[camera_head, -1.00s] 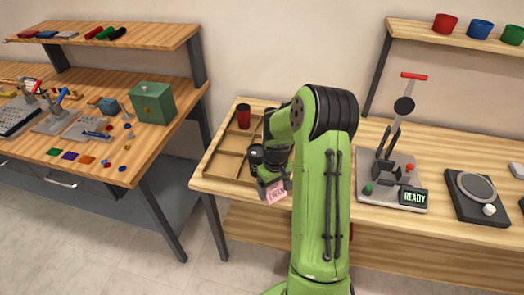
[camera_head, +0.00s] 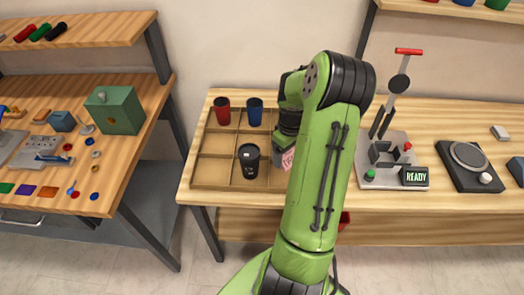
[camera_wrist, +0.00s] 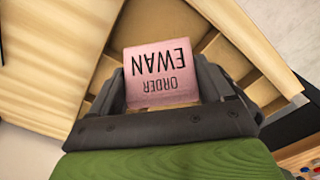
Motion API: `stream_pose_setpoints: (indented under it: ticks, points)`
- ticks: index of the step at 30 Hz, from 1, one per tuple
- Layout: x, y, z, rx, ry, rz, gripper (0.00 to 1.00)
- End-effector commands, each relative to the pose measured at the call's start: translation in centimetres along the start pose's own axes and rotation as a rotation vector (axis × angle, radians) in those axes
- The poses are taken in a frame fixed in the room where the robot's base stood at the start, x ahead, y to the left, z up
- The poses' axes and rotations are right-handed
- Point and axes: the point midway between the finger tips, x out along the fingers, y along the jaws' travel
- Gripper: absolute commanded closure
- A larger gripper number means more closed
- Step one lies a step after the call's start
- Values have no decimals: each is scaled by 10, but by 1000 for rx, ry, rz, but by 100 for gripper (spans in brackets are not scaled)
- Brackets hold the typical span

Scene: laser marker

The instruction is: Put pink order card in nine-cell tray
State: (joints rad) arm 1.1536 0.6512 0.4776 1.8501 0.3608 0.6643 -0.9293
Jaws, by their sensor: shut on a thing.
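The pink order card (camera_wrist: 160,75) is held in my gripper (camera_wrist: 165,90), which is shut on it. In the wrist view the card reads "ORDER EWAN" upside down. In the head view the card (camera_head: 288,158) shows as a small pink patch beside my arm, over or near the right side of the nine-cell tray (camera_head: 203,183). The tray is wooden and holds a red cup (camera_head: 222,112) and a blue cup (camera_head: 255,113) in back cells, and a black cup (camera_head: 249,165) nearer the front. My arm hides the tray's right side, and I cannot tell the card's height above it.
A press-like machine (camera_head: 396,145) with a "READY" display (camera_head: 415,177) stands right of my arm. A round-plated scale (camera_head: 468,158) is farther right. Another bench at the left holds a green box (camera_head: 115,110) and small parts.

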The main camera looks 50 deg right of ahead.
Motion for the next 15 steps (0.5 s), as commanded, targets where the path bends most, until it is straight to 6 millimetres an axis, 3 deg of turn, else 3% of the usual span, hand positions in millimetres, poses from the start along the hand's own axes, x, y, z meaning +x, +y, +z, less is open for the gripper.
stream_pose_setpoints:
  ticks: [1,3,11,15]
  points:
    - [17,0,1,2,-2,-4,54]
    - [30,0,1,2,-1,-3,54]
    - [69,0,0,2,-1,-3,54]
    - [73,0,0,1,1,2,54]
